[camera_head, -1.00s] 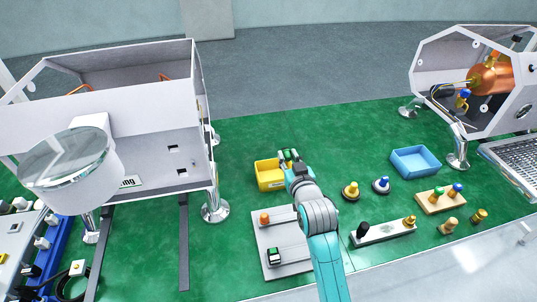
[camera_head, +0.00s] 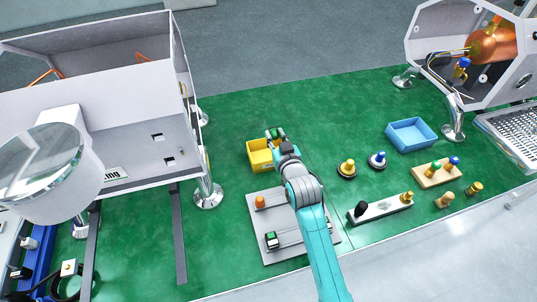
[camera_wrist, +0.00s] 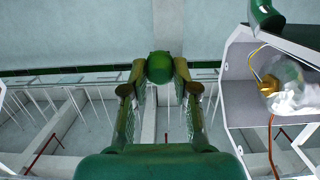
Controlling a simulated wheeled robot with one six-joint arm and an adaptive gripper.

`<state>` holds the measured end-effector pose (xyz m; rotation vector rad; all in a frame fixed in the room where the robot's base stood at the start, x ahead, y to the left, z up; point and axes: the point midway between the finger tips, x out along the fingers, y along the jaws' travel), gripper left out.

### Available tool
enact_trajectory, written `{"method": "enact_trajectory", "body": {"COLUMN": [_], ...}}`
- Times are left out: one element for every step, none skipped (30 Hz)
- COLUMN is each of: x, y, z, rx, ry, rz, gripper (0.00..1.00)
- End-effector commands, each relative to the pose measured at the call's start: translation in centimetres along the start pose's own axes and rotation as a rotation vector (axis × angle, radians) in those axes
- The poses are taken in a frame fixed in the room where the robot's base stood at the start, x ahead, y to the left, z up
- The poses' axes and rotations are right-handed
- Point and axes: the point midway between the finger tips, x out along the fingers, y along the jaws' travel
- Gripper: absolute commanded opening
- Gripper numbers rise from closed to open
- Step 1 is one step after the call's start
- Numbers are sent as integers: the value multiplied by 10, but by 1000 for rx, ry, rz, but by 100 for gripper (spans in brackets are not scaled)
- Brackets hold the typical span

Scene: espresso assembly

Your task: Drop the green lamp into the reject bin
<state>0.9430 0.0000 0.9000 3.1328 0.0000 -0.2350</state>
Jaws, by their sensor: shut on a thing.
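The green lamp (camera_wrist: 160,68) is a rounded green piece between my fingertips in the wrist view. My gripper (camera_wrist: 160,82) is shut on it. In the head view my gripper (camera_head: 276,135) is at the upper right edge of the yellow bin (camera_head: 256,146), apparently above it. The bin is the likely reject bin; its label is too small to read. My wrist partly hides the bin's right side. The height of the lamp over the bin cannot be told.
A grey board (camera_head: 280,205) in front of the bin holds an orange piece (camera_head: 260,202) and a black piece with a green top (camera_head: 271,240). A large machine housing (camera_head: 130,130) stands left. A blue bin (camera_head: 411,133) and several knobs lie right. Green mat is clear behind the yellow bin.

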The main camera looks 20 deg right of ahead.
Motion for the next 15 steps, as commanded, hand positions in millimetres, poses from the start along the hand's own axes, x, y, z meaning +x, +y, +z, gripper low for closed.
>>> {"method": "enact_trajectory", "body": {"x": [0, 0, 1, 1, 1, 1, 1, 1, 1, 1, 1, 1, 1, 1, 1], "y": [0, 0, 0, 0, 0, 0, 0, 0, 0, 0, 0, 0, 0, 0, 0], "z": [2, 3, 4, 4, 5, 5, 5, 5, 5, 5, 5, 5, 5, 5, 5], "rx": [0, 0, 0, 0, 0, 0, 0, 0, 0, 0, 0, 0, 0, 0, 0], "ry": [0, 0, 0, 0, 0, 0, 0, 0, 0, 0, 0, 0, 0, 0, 0], "rz": [0, 0, 0, 0, 0, 0, 0, 0, 0, 0, 0, 0, 0, 0, 0], "gripper": [0, 0, 0, 0, 0, 0, 0, 0, 0, 0, 0, 36, 44, 51, 58]}}
